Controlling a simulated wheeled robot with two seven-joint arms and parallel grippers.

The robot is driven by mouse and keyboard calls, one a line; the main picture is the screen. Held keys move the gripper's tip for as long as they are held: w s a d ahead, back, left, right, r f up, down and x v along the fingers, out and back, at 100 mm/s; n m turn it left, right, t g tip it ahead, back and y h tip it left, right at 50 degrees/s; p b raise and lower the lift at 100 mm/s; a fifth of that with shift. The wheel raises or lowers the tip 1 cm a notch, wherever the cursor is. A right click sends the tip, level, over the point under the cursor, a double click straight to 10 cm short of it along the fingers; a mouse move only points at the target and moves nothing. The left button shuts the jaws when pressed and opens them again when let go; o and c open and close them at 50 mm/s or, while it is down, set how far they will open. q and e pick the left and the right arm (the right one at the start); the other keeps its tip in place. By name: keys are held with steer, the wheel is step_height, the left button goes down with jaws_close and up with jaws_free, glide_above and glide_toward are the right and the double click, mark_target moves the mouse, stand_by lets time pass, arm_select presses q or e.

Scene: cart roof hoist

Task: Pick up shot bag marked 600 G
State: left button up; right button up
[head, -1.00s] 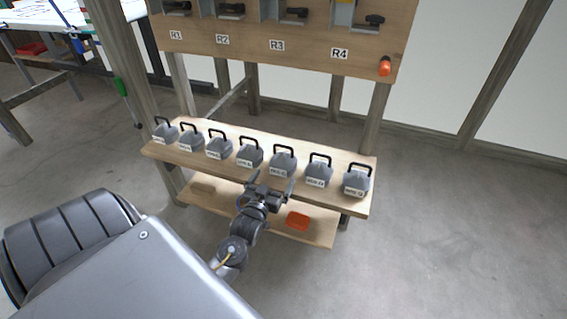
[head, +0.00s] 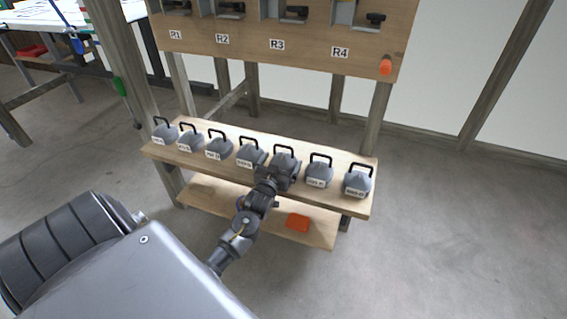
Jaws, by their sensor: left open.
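Several grey shot bags with black loop handles stand upright in a row on the wooden shelf (head: 300,191). Their white labels are too small to read, so I cannot tell which one is marked 600 G. My left gripper (head: 280,172) is open at the front of the shot bag fifth from the left (head: 287,154), and hides its label and lower part. I cannot tell whether they touch. The shot bags on either side, fourth from the left (head: 251,156) and sixth from the left (head: 319,174), are clear of the gripper. My right gripper is not in view.
A wooden panel (head: 305,57) labelled R1 to R4 with black knobs stands above the shelf, with an orange knob (head: 385,67) at its right. A lower shelf (head: 225,198) holds an orange object (head: 298,222). Open floor lies to the right.

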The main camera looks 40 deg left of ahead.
mark_target(281, 159)
arm_select(q)
steer(key=shift+r, duration=0.1)
steer(key=c, duration=1.3)
steer(key=shift+c, duration=0.2)
